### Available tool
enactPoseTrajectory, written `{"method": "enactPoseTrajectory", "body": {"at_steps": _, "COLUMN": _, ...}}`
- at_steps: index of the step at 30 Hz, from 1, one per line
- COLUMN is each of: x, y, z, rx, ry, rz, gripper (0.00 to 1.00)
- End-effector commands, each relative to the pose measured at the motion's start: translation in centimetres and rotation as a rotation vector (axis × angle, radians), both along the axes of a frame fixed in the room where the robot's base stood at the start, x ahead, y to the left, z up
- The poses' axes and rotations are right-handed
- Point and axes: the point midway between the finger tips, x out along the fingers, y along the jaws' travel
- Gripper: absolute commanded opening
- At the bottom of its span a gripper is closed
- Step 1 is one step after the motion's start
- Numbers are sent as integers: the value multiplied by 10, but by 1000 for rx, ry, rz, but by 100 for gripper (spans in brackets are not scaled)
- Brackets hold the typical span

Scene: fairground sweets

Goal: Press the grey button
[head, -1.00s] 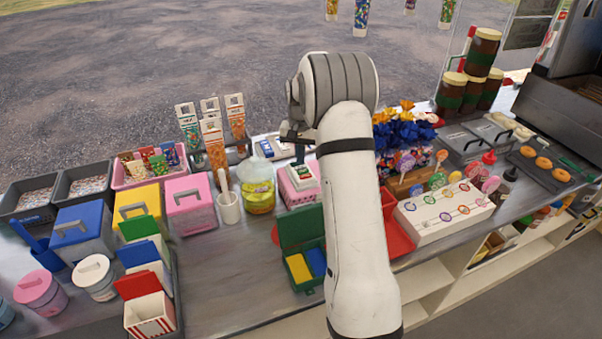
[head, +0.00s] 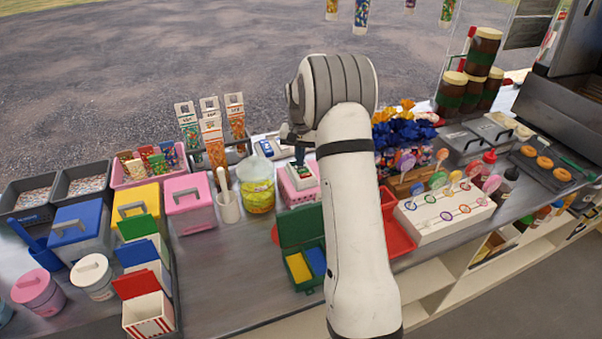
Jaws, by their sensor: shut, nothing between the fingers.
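My gripper (head: 300,163) is shut and empty, pointing down. Its dark fingertips are at or just above the white top of a small pink device (head: 297,193), left of my forearm. The fingers cover part of that top, and I cannot tell whether they touch it. I cannot make out a grey button; it may be hidden by the fingers or too small to see.
A jar of yellow-green sweets (head: 258,190) stands close left of the pink device. An open green case (head: 302,240) lies in front. A blue-and-white card terminal (head: 268,149) lies behind. A lollipop stand (head: 444,213) is right of my arm.

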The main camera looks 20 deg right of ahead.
Motion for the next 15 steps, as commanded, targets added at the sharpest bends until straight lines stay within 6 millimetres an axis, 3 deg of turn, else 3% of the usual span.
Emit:
{"method": "enactPoseTrajectory", "body": {"at_steps": 8, "x": 0, "y": 0, "z": -7, "rx": 0, "ry": 0, "rz": 0, "gripper": 0}}
{"method": "enactPoseTrajectory", "body": {"at_steps": 15, "x": 0, "y": 0, "z": 5, "rx": 0, "ry": 0, "rz": 0, "gripper": 0}}
